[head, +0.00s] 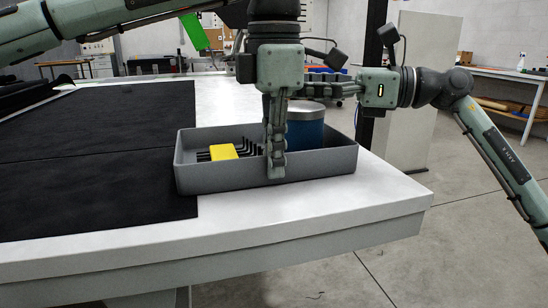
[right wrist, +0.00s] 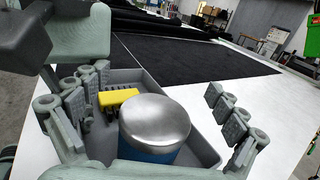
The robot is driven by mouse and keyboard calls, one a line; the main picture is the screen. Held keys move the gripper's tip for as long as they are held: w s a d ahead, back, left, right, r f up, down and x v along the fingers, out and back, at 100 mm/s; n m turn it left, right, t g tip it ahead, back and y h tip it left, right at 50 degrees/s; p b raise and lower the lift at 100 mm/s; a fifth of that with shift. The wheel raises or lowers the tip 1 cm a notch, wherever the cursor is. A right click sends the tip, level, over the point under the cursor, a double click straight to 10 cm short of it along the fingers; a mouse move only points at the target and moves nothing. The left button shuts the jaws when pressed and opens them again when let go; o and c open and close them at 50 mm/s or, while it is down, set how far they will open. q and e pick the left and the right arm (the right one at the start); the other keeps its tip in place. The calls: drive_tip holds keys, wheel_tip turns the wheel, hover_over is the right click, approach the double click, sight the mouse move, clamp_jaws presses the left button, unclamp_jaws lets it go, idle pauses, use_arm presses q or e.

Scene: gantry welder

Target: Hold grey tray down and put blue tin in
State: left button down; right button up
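The grey tray (head: 330,163) sits on the table near its right corner. The blue tin (head: 306,132), with a silver lid, stands upright in the right part of the tray; its base is hidden by the wall. It also shows in the right wrist view (right wrist: 155,128). My left gripper (head: 276,170) points down at the tray's front wall, one finger in front of it; the other is hidden, and it looks shut on the wall. My right gripper (right wrist: 160,85) is open, its fingers on either side of the tin with gaps. It reaches in from the right.
A yellow block (head: 223,152) and black hex keys (head: 250,149) lie in the tray's left part. A black mat (head: 100,160) covers the table's left side. The white table top (head: 380,190) is bare around the tray's right end, close to the table edge.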

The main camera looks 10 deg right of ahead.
use_arm(q)
drive_tip(key=shift+s+f, duration=0.15)
drive_tip(key=shift+f, duration=0.15)
drive_tip(key=c, duration=1.6)
unclamp_jaws()
drive_tip(key=shift+c, duration=0.2)
drive_tip(key=shift+r, duration=0.1)
wheel_tip(320, 180, up, 13)
drive_tip(key=shift+f, duration=0.2)
